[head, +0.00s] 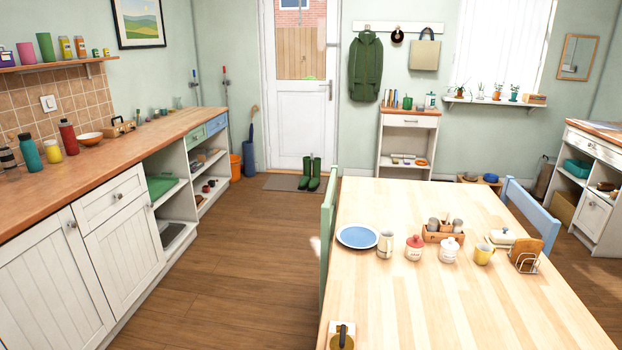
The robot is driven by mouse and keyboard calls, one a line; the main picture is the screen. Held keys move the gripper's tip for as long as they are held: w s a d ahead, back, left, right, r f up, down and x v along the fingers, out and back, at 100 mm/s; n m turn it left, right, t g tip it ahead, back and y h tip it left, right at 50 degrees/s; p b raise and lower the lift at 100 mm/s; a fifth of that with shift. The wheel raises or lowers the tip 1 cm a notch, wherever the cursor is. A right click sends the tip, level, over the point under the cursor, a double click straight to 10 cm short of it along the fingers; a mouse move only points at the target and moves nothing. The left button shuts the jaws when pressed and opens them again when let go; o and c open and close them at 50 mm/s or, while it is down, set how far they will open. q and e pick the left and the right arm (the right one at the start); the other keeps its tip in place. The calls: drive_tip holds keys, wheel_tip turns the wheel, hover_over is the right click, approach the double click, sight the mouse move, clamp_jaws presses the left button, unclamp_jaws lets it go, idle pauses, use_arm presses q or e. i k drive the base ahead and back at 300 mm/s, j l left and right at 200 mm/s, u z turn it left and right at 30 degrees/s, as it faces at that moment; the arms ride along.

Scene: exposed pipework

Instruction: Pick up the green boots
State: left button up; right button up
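The green boots (310,173) stand upright side by side on a dark doormat (282,182), at the foot of the white door (297,120) across the room. They are far from me, at the end of the wooden floor. Neither of my grippers shows in the head view, so I cannot see whether they hold anything.
A long counter (120,140) runs along the left. A wooden table (450,290) with crockery fills the right front, with a green chair (327,235) at its left edge. Between them, clear wooden floor (235,240) leads to the mat. An orange bin (235,167) stands left of the door.

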sight(306, 181)
drive_tip(key=i+j, duration=0.1)
drive_tip(key=j, duration=0.25)
drive_tip(key=j+u, duration=0.1)
drive_tip(key=j, duration=0.25)
drive_tip(key=i+j+u, duration=0.1)
drive_tip(key=j, duration=0.2)
drive_tip(key=i+j, duration=0.2)
drive_tip(key=j, duration=0.15)
drive_tip(key=i+j+z, duration=0.1)
drive_tip(key=i+j, duration=0.15)
drive_tip(key=i, duration=0.2)
drive_tip(key=i+j+z, duration=0.1)
drive_tip(key=i+j, duration=0.2)
drive_tip(key=i, duration=0.2)
drive_tip(key=i+j, duration=0.35)
drive_tip(key=i+z, duration=0.3)
drive_tip(key=i, duration=1.75)
drive_tip(key=i+j+z, duration=0.15)
drive_tip(key=i, duration=3.65)
